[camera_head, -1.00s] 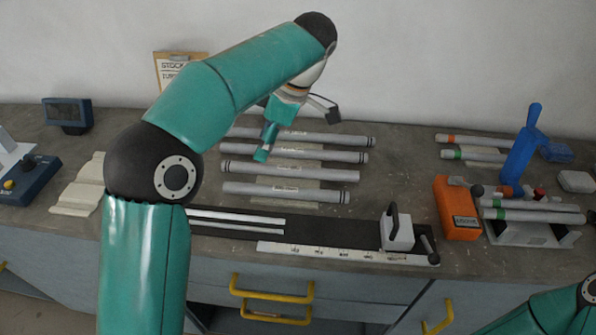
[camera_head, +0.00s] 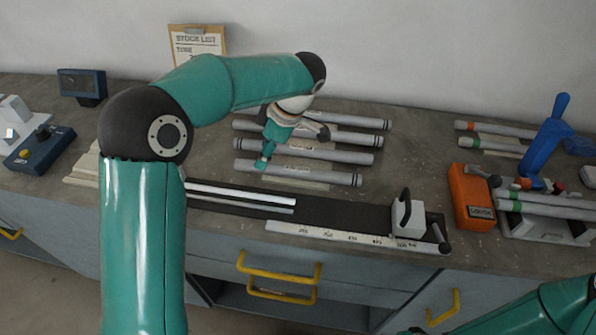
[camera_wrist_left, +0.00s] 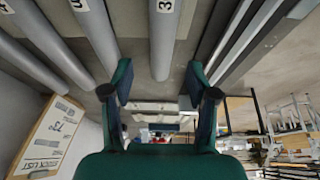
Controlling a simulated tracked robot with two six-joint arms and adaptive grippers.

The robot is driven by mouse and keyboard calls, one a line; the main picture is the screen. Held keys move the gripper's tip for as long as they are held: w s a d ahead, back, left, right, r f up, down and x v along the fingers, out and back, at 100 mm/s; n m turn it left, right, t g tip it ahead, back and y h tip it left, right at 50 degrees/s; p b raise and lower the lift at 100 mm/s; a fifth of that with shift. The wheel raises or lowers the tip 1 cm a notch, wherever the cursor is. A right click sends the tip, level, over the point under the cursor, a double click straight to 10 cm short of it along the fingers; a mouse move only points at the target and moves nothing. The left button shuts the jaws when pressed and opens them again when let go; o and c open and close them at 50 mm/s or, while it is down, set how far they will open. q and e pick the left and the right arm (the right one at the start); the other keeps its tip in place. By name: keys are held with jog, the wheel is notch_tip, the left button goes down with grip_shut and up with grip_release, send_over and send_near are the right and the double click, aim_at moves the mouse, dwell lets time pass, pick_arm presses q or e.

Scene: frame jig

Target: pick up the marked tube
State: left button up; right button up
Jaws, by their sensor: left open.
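Several grey tubes lie side by side on the bench, with white labels and dark bands near their right ends. The front tube (camera_head: 315,174) lies nearest the black rail; behind it are the second tube (camera_head: 340,155) and others partly hidden by my left arm. My left gripper (camera_head: 263,162) is open over the left part of the front tube. In the left wrist view, the left gripper (camera_wrist_left: 160,88) has its fingers apart, with one labelled tube (camera_wrist_left: 163,45) running between them. I cannot tell whether the fingers touch it. My right gripper is out of view.
A black rail (camera_head: 340,216) with a grey clamp block (camera_head: 407,216) and a white scale strip (camera_head: 345,236) runs along the front. An orange box (camera_head: 472,197), a rack with tubes (camera_head: 545,226) and a blue upright tool (camera_head: 548,140) stand at right. A stock list board (camera_head: 197,40) leans behind.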

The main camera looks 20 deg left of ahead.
pick_arm(q)
jog(key=shift+p+x, duration=0.55)
jog(key=shift+x, duration=1.85)
grip_shut()
